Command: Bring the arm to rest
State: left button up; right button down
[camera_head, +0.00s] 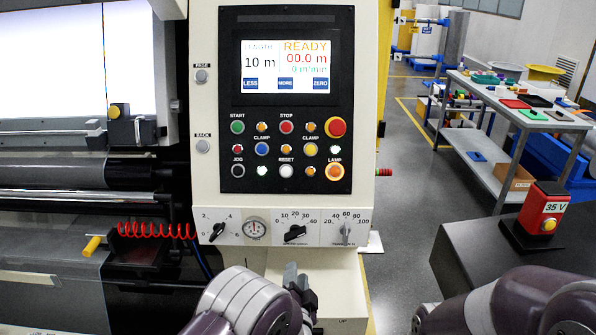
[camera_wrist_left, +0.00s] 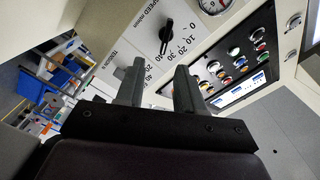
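My left arm (camera_head: 245,303) comes up from the bottom of the head view, in front of the machine's control panel. Its gripper (camera_head: 299,282) is below the row of dials, partly hidden by the wrist. In the left wrist view the two grey fingers (camera_wrist_left: 159,88) stand apart with nothing between them. The black speed knob (camera_wrist_left: 167,32) lies beyond the fingertips, apart from them. My right arm (camera_head: 515,305) shows at the lower right of the head view; its gripper is not seen.
The control panel (camera_head: 287,183) has a lit screen (camera_head: 285,68) reading READY. A red 35 V box (camera_head: 541,210) stands on a dark surface (camera_head: 480,260) near my right arm. A workbench (camera_head: 490,98) with coloured trays stands behind. Grey floor lies between.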

pick_arm(q)
jog(key=s+a+f+n+g+h, duration=0.1)
jog(key=s+f+n+g, duration=0.4)
jog(key=s+f+g, duration=0.55)
jog(key=s+a+r+n+g, duration=0.2)
jog(key=s+a+r+n, duration=0.1)
jog(key=s+a+r, duration=0.2)
jog(key=s+a+r+n+g+y, duration=0.1)
jog(key=s+a+r+n+g, duration=0.2)
jog(key=s+a+r, duration=0.3)
jog(key=s+a, duration=0.3)
jog(key=a, duration=0.2)
jog(key=shift+a+r+g+p, duration=0.25)
jog(key=shift+a+g+p, duration=0.05)
jog(key=shift+a+g, duration=0.05)
